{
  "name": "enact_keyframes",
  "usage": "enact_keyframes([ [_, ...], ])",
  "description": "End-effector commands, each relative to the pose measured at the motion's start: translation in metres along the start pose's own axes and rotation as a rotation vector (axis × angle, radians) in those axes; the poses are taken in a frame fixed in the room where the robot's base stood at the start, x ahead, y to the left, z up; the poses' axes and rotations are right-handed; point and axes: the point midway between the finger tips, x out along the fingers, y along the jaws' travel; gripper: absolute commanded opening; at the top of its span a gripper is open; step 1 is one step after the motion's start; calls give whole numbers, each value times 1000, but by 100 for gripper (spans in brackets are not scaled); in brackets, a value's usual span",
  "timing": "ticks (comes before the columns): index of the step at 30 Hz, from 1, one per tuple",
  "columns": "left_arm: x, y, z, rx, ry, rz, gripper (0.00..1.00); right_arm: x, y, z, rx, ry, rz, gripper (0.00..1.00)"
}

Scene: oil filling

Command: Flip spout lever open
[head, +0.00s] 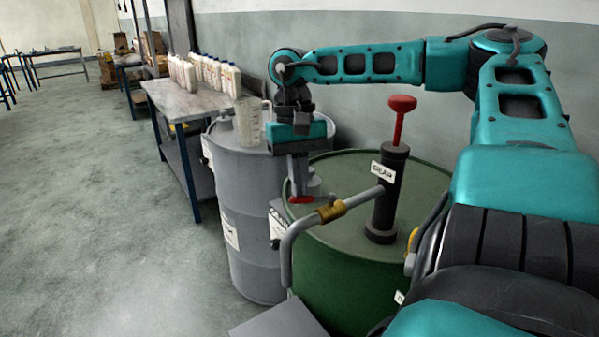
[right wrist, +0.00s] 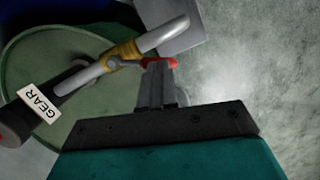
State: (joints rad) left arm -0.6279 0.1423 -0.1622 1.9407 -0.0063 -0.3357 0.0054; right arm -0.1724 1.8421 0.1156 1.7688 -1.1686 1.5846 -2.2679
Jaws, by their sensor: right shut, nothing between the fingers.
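The spout (head: 298,232) is a grey pipe that comes out of the black GEAR pump (head: 388,205) and bends down at its left end. A yellow collar (head: 331,211) sits on it, and it also shows in the right wrist view (right wrist: 122,53). The small lever with a red tip (head: 301,200) points out from the collar, away from the pipe. My right gripper (head: 299,188) is shut and empty, pointing down, with its fingertips right at the red tip (right wrist: 158,61). I cannot tell whether they touch. My left gripper is out of view.
The pump stands on a green drum (head: 350,268). A grey drum (head: 240,225) with a clear jug (head: 249,120) stands behind to the left. A grey flat surface (head: 280,322) lies below the spout. A table (head: 180,100) holds several white bottles. Open floor lies at left.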

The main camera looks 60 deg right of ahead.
Motion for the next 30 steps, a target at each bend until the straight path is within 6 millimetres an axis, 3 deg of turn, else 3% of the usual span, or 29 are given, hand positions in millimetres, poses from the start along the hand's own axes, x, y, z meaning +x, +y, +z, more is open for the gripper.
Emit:
enact_keyframes([
  [30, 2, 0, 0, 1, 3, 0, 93, 2, -2, 5, -56, -3, 11, 0],
])
